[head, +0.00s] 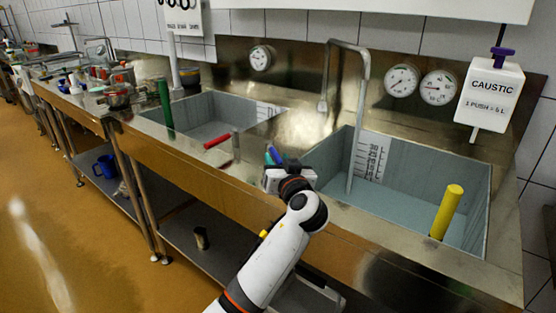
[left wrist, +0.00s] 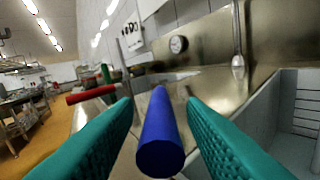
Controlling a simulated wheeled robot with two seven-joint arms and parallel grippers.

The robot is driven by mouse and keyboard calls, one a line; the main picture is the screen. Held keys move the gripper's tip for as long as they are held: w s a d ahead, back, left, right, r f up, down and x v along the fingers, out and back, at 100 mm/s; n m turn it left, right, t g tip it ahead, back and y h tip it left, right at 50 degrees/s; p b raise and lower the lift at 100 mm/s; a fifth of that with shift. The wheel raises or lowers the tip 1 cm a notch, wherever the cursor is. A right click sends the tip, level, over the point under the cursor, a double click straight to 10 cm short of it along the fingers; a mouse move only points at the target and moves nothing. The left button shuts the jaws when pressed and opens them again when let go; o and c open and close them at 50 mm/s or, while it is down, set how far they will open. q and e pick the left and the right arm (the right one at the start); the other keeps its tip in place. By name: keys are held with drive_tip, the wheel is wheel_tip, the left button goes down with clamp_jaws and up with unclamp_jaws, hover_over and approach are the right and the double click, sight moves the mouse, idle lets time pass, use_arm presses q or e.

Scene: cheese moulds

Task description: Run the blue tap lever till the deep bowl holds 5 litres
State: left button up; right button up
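A blue tap lever (left wrist: 161,140) stands in the left wrist view between the teal fingers of my left gripper (left wrist: 160,104), with gaps at both sides. In the head view the left gripper (head: 272,160) is at the ledge between the two sink bowls, and the blue lever's end (head: 273,154) shows just beyond it. The right bowl (head: 410,195) has a marked level scale (head: 371,157) on its back wall and looks the deeper. I see no water in it. A grey spout (head: 364,75) arches above, its outlet near the divide between the bowls. My right gripper is out of view.
A red lever (head: 217,141) lies to the left on the ledge. A yellow standpipe (head: 447,212) leans in the right bowl, a green one (head: 165,105) in the left bowl (head: 215,115). A caustic dispenser (head: 490,95) and dial gauges (head: 402,80) are on the back wall.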

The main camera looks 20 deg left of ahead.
use_arm(q)
drive_tip(key=shift+w+a, duration=0.2)
drive_tip(key=shift+w, duration=0.1)
clamp_jaws()
